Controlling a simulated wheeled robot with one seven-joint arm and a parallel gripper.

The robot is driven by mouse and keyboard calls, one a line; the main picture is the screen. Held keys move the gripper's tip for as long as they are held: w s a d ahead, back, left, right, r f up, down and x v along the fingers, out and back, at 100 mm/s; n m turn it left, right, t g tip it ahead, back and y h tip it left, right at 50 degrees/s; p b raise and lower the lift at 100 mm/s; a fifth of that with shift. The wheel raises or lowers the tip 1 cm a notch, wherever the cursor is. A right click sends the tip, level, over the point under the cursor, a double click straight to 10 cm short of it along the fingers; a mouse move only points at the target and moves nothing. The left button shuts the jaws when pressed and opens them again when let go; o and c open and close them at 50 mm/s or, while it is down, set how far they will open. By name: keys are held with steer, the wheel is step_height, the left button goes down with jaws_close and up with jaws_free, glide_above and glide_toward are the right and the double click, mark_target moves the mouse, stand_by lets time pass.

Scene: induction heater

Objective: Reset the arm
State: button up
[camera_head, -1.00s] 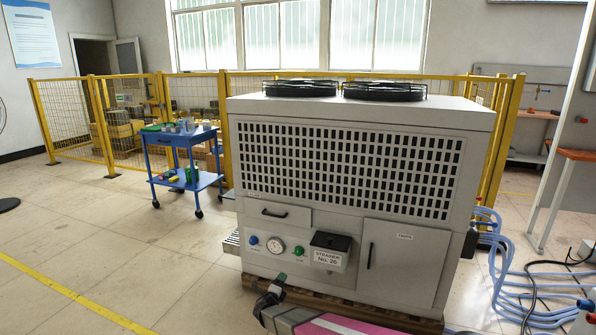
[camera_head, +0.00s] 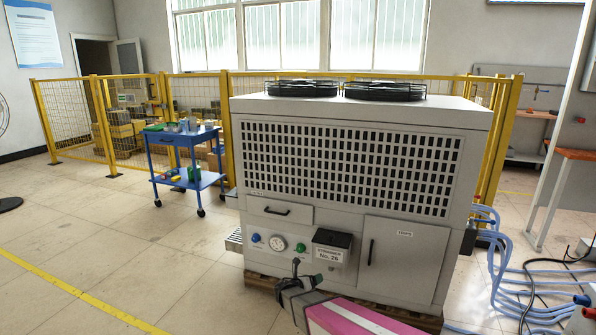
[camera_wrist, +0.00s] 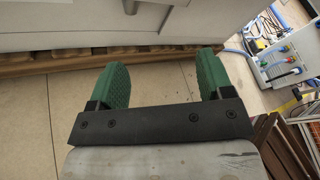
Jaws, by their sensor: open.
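My gripper (camera_wrist: 160,80) shows in the wrist view with its two green fingers apart and nothing between them. Bare tiled floor and the base of the grey chiller cabinet (camera_wrist: 160,38) lie beyond it. In the head view my arm comes in at the bottom centre, in front of the cabinet (camera_head: 405,260), near the black strainer box (camera_head: 332,243). The fingertips are hard to make out in that view.
Blue hoses (camera_head: 505,280) and a black cable lie on the floor to the right of the cabinet. A blue cart (camera_head: 185,142) stands at the left before a yellow mesh fence (camera_head: 65,120). The floor at the left front is clear.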

steer(key=s+d+r+m+g+y, duration=0.1)
steer(key=s+d+r+m+g, duration=0.25)
steer(key=s+d+m, duration=0.4)
steer(key=s+d+r+m+g+y, duration=0.1)
steer(key=s+d+r+m+g, duration=0.3)
steer(key=m, duration=0.7)
steer(key=s+r+m+g+y, duration=0.1)
steer(key=s+r+m+y, duration=0.2)
steer(key=m, duration=0.4)
steer(key=s+d+r+m+g+y, duration=0.1)
steer(key=s+r+m+g+y, duration=0.1)
steer(key=s+m+y, duration=0.3)
steer(key=s+r+m, duration=0.1)
steer(key=s+m, duration=0.1)
steer(key=m, duration=0.1)
steer(key=shift+d, duration=0.3)
